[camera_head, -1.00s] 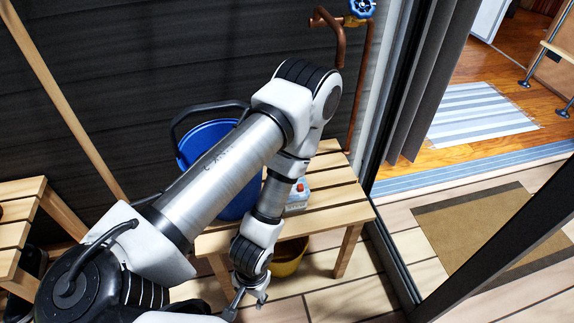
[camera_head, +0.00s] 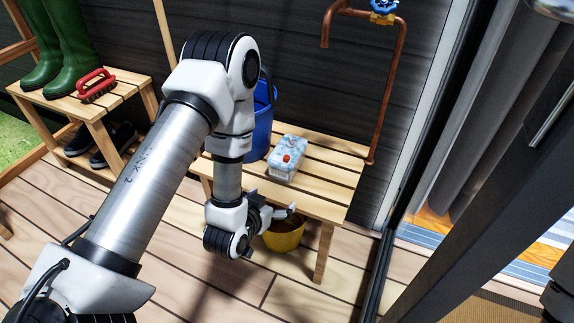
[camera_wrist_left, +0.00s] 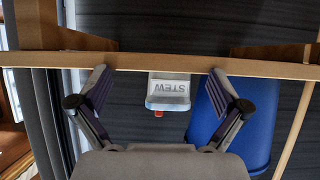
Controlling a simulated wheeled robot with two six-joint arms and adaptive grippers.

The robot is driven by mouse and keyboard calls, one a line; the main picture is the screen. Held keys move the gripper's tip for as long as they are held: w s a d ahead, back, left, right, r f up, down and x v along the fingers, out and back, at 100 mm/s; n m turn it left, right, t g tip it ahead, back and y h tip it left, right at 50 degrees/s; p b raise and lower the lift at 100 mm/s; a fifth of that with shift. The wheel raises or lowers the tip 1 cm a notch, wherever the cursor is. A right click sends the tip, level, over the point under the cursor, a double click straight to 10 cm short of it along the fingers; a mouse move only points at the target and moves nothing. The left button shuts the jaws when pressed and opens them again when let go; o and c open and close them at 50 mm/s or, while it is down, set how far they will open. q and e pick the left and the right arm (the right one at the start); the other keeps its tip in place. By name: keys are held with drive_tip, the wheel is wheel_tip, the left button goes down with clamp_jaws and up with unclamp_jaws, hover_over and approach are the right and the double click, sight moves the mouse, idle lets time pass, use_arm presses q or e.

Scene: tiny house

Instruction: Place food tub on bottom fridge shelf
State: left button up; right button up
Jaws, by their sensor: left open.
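The food tub (camera_head: 287,158), a small pale blue-and-white box with a red knob on its lid, stands on the slatted wooden bench beside the blue bucket. My left gripper (camera_head: 285,212) is at the bench's front edge, in front of and below the tub. Its fingers are spread and empty, apart from the tub. My right gripper is not in view. No fridge or shelf shows.
The blue bucket (camera_head: 262,122) is just left of the tub. A yellow bucket (camera_head: 286,238) stands under the bench (camera_head: 335,190). A copper pipe (camera_head: 388,95) rises behind its right end. A dark door frame (camera_head: 412,185) is to the right. Green boots (camera_head: 78,50) stand on another bench.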

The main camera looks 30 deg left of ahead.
sight(280, 168)
use_arm(q)
drive_tip(key=w+r+t, duration=0.2)
drive_tip(key=r, duration=0.1)
drive_tip(key=w+a+r+t, duration=0.1)
drive_tip(key=r, duration=0.1)
drive_tip(key=shift+w+r+b, duration=0.2)
drive_tip(key=shift+w+b, duration=0.15)
drive_tip(key=b+x, duration=0.1)
drive_tip(key=x, duration=0.1)
drive_tip(key=b+x, duration=0.1)
drive_tip(key=x, duration=0.1)
drive_tip(key=a+b+x, duration=0.1)
drive_tip(key=x, duration=0.1)
drive_tip(key=shift+w+r, duration=0.25)
drive_tip(key=shift+w, duration=0.5)
drive_tip(key=shift+s, duration=0.1)
drive_tip(key=c, duration=1.6)
drive_tip(key=shift+r, duration=0.1)
drive_tip(key=shift+c, duration=0.6)
drive_tip(key=shift+r, duration=0.1)
